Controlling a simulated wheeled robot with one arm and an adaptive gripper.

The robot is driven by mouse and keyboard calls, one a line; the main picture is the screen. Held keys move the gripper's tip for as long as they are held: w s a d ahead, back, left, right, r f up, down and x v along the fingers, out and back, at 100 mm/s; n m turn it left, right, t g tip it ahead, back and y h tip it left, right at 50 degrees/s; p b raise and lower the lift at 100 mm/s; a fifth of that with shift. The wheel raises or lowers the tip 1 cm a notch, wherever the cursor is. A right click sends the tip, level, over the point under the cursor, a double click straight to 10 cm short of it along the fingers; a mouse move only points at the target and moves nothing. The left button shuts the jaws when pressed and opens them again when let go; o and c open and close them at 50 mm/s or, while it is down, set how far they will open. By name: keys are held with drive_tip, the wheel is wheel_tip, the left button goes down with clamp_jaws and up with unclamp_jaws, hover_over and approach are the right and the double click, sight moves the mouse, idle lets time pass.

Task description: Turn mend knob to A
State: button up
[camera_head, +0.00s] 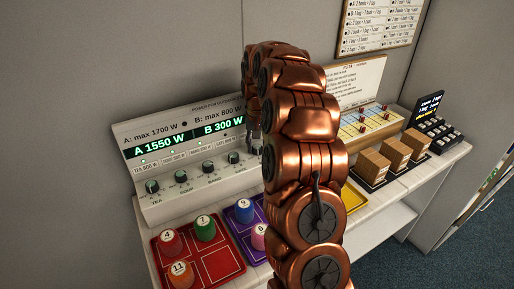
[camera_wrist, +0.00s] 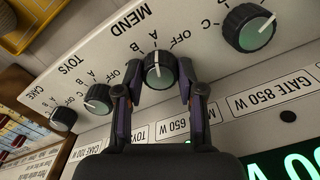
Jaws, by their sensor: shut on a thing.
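The mend knob (camera_wrist: 159,70) is a dark ribbed knob with a greenish face, on the pale panel (camera_wrist: 215,75) in the wrist view. The panel's lettering appears upside down there, with the MEND label above the knob. My gripper (camera_wrist: 160,82) is shut on the knob, one finger at each side.
Other knobs flank it: the toys knob (camera_wrist: 98,98), the cake knob (camera_wrist: 63,119) and one at upper right (camera_wrist: 249,28). A red tray (camera_head: 213,268) with cylinders and brown boxes (camera_head: 396,151) stand on the counter.

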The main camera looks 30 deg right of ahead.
sight(257, 147)
idle(0.4)
drive_tip(key=o, duration=1.1)
drive_tip(key=shift+o, duration=0.2)
wheel_tip(257, 147, up, 12)
drive_tip(key=shift+a, duration=0.1)
idle(0.3)
